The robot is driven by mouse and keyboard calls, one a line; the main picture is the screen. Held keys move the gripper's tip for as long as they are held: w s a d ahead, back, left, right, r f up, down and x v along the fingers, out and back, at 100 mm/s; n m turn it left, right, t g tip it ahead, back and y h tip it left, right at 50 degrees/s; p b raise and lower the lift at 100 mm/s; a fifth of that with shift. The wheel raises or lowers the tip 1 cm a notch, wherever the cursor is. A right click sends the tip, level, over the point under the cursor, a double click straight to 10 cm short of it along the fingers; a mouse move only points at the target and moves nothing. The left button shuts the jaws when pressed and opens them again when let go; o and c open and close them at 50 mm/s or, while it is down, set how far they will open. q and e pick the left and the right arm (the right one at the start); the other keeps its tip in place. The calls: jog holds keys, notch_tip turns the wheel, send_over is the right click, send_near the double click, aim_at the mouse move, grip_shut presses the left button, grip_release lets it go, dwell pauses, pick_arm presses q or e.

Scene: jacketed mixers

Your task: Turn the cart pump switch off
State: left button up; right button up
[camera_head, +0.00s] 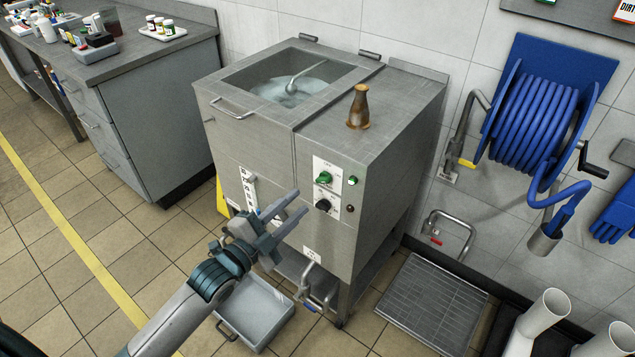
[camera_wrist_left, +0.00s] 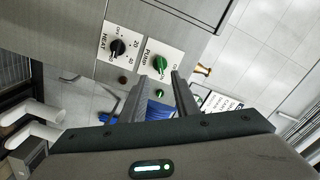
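The steel cart (camera_head: 373,147) has a front control panel. Its green pump switch (camera_head: 324,178) sits on the upper white plate, and it also shows under the PUMP label in the wrist view (camera_wrist_left: 160,64). The knob's exact setting is too small to read. My left gripper (camera_head: 301,202) is open and empty, in front of the panel, a little left of and below the switch, apart from it. In the wrist view the switch appears in the gap just beyond the fingertips (camera_wrist_left: 160,76). My right gripper is not in view.
The black heat knob (camera_head: 323,205) is just below the pump switch, close to my left fingertips. A green lamp (camera_head: 352,181) is right of the switch. A grey tub (camera_head: 262,312) lies low in front of the cart.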

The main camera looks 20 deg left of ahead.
aim_at(320, 182)
pick_arm(q)
jog(key=p+x, duration=0.1)
jog(key=x, duration=0.8)
jog(key=shift+w+f, duration=0.1)
grip_shut()
